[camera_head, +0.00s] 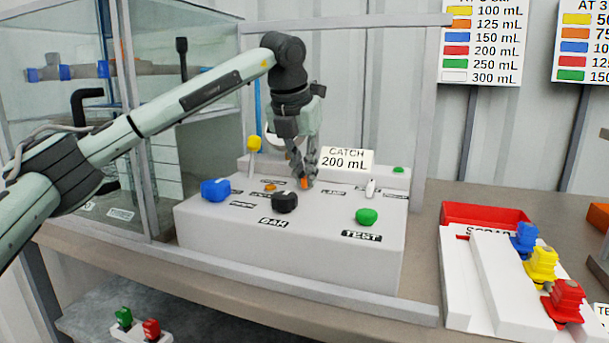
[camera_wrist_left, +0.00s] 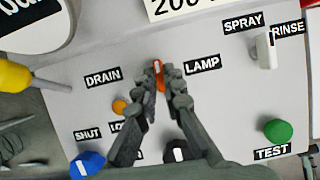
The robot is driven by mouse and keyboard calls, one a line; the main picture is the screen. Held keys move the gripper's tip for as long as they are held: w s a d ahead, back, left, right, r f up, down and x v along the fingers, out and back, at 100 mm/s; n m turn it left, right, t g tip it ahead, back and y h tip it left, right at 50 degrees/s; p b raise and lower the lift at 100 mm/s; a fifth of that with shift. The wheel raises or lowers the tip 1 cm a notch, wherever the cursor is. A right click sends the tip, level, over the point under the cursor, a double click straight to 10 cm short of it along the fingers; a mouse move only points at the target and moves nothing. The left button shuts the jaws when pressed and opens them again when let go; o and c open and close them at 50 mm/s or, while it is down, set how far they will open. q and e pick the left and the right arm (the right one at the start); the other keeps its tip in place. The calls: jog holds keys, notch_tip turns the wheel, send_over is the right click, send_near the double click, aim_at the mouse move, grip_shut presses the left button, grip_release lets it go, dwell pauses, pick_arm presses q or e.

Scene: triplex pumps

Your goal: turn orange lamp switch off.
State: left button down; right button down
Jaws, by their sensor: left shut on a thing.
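The orange lamp switch (camera_head: 305,183) stands on the white control panel (camera_head: 300,245), in the middle of its top. In the left wrist view the orange switch (camera_wrist_left: 159,76) shows between the DRAIN and LAMP labels, with a pale line on its upper face. My left gripper (camera_head: 303,178) reaches down to it from above, with its fingertips (camera_wrist_left: 160,84) shut on the switch from both sides. The fingers cover part of the switch. My right gripper is not in view.
Around it on the panel are a blue knob (camera_head: 215,189), a black knob (camera_head: 284,202), a green button (camera_head: 366,216), a white switch (camera_head: 370,188) and a small orange knob (camera_wrist_left: 119,107). A CATCH 200 mL sign (camera_head: 346,160) stands close behind the gripper. A red tray (camera_head: 480,213) lies to the right.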

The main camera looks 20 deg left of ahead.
pick_arm(q)
jog(key=shift+n, duration=0.3)
jog(key=c, duration=1.6)
grip_release()
jog(key=shift+c, duration=0.2)
jog(key=v, duration=1.2)
jog(key=shift+d, duration=0.2)
